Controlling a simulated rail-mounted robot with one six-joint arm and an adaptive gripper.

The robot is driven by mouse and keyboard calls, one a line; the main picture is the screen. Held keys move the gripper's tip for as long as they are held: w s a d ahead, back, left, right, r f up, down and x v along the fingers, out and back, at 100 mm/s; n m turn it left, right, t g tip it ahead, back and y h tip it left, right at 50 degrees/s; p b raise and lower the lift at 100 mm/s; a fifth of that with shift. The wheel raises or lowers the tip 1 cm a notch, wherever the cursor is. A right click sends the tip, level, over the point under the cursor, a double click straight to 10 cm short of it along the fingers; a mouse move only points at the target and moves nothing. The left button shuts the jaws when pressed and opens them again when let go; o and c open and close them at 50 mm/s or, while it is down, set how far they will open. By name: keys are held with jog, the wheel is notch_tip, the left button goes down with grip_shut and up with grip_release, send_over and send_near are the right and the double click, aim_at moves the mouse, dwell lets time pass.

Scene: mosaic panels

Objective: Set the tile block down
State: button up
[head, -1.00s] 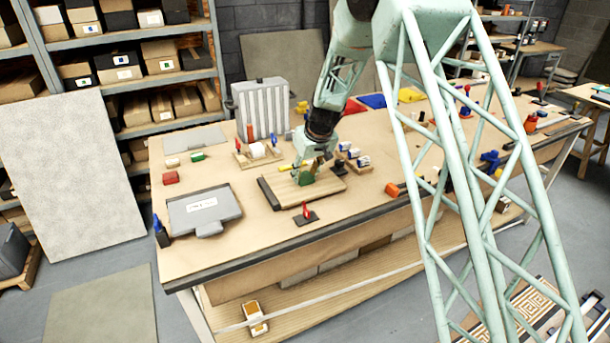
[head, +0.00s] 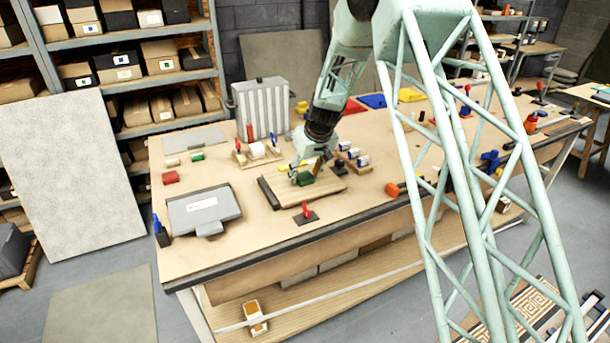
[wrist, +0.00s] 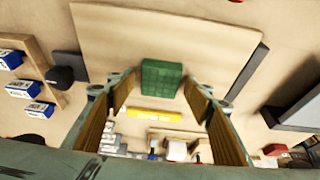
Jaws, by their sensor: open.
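The green tile block (head: 306,179) rests on the light wooden board (head: 325,191) on the workbench. In the wrist view the block (wrist: 162,77) is near the board's edge (wrist: 165,35), beside a yellow strip (wrist: 153,115) lying beyond the board. My gripper (wrist: 160,90) is open, with its wood-toned finger pads spread to either side of the block and a gap showing on both sides. In the head view my gripper (head: 307,170) is right at the block and hides part of it.
A grey case (head: 185,218) lies to the left. A rack with small white-and-blue boxes (head: 351,154) stands just right of my gripper. The bench between case and board is clear.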

jog(key=shift+r, duration=0.2)
jog(key=v, duration=1.1)
jog(key=shift+s+r, duration=0.2)
jog(key=shift+r, duration=0.1)
jog(key=shift+d+r, duration=0.1)
jog(key=shift+d, duration=0.05)
dwell(0.6)
